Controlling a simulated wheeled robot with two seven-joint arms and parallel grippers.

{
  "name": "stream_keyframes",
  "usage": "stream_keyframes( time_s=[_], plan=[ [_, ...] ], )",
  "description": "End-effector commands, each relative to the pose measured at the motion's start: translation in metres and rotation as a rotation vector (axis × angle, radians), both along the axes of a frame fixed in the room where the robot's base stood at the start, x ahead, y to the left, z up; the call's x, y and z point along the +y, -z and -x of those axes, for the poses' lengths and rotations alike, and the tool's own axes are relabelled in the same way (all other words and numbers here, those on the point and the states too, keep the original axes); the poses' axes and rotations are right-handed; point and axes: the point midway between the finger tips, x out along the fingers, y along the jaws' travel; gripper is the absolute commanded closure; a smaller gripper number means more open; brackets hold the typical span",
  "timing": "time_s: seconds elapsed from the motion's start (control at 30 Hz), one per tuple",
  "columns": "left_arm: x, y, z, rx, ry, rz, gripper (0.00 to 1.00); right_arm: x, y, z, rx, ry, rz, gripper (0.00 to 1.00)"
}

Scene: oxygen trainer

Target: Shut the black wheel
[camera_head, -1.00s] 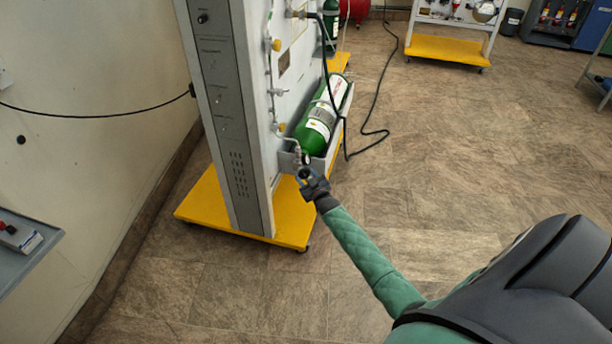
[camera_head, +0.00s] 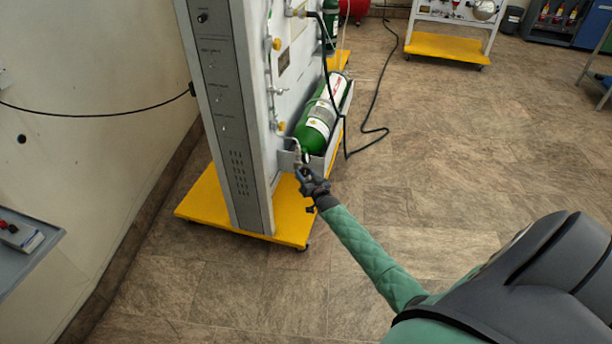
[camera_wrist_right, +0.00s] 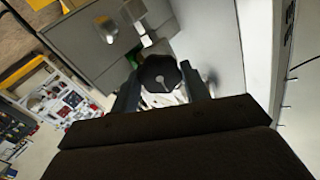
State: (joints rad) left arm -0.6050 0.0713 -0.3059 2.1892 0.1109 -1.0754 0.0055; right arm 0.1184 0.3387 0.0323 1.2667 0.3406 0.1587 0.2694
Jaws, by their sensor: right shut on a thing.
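The black wheel (camera_wrist_right: 160,74) shows in the right wrist view as a dark, many-sided knob with a lighter mark on its face. My right gripper (camera_wrist_right: 162,88) is shut on it, with one finger on each side. In the head view my right gripper (camera_head: 301,174) is at the valve end of the green cylinder (camera_head: 320,118), low on the trainer panel. The wheel is mostly hidden behind the gripper there. My left gripper is not in view.
The grey trainer panel (camera_head: 235,130) stands on a yellow base (camera_head: 205,212) just left of the gripper. A dark hose (camera_head: 372,100) hangs from the panel and trails on the floor.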

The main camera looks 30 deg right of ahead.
Motion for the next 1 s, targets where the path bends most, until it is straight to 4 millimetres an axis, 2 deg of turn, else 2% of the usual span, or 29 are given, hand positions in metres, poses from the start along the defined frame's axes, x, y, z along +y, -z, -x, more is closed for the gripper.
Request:
stream_keyframes(
  time_s=[0.33,0.37,0.47,0.77,1.0],
  plan=[
    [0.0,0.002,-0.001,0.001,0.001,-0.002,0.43,0.0,0.003,0.001,0.004,0.001,-0.005,0.77],
    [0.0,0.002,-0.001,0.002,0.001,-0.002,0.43,0.0,0.003,0.001,0.004,0.001,-0.005,0.52],
    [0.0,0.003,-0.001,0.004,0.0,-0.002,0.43,0.0,0.003,0.001,0.004,0.0,-0.005,0.33],
    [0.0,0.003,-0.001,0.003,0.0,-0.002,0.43,0.0,0.001,0.001,0.001,0.0,-0.003,0.33],
    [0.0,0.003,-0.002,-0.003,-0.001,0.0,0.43,0.003,0.002,0.02,0.001,-0.001,-0.004,0.33]
  ],
)
